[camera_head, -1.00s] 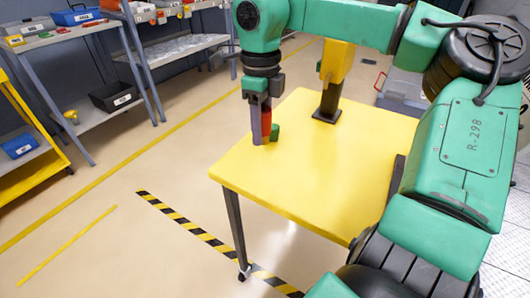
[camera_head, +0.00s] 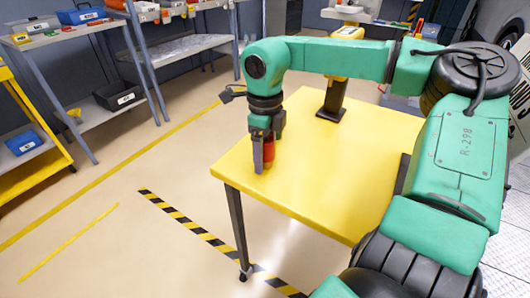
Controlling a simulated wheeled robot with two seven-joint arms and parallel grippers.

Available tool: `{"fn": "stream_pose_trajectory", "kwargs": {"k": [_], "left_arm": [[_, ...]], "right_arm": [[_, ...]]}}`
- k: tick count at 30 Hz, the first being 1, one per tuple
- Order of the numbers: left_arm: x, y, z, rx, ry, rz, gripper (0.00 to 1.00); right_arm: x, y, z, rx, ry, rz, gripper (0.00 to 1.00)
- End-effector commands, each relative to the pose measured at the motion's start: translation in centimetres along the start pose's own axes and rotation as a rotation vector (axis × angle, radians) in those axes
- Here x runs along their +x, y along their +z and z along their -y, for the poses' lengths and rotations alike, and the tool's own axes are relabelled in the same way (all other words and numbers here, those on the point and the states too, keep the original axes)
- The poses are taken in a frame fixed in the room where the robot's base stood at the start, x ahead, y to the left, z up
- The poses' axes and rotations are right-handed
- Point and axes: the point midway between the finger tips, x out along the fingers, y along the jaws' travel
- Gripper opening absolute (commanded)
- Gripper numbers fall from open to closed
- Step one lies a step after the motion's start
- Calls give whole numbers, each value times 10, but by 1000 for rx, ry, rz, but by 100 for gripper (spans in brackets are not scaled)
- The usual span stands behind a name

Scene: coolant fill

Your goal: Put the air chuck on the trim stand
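My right gripper (camera_head: 262,167) points down over the front left part of the yellow table. A red piece (camera_head: 269,151), probably the air chuck, shows between its fingers and seems to be gripped. The far finger is hidden, and so is most of the piece. The lower end of the gripper is at or just above the tabletop; I cannot tell whether it touches. A stand with a black post and base (camera_head: 332,108), probably the trim stand, is farther back on the table. My forearm crosses in front of its upper part. My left gripper is not in view.
The yellow table (camera_head: 320,190) is bare to the right of the gripper. Grey shelves (camera_head: 55,40) with bins stand at the back left, and a yellow rack (camera_head: 30,175) at the far left. The floor left of the table is clear.

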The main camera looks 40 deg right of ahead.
Motion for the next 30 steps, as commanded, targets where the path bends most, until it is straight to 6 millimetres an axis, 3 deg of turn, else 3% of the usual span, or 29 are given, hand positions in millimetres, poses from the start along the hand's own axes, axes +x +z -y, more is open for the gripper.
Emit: {"fn": "stream_pose_trajectory", "kwargs": {"k": [8, 18, 21, 30], "left_arm": [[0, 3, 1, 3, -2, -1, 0], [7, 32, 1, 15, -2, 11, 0], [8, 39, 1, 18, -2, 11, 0], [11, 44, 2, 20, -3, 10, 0]], "right_arm": [[-9, 0, 0, 1, -1, 1, 77], [-97, 1, 0, 1, -4, 2, 77], [-114, 1, 0, 0, -2, 1, 77], [-123, 0, 0, -1, 0, 0, 77]]}}
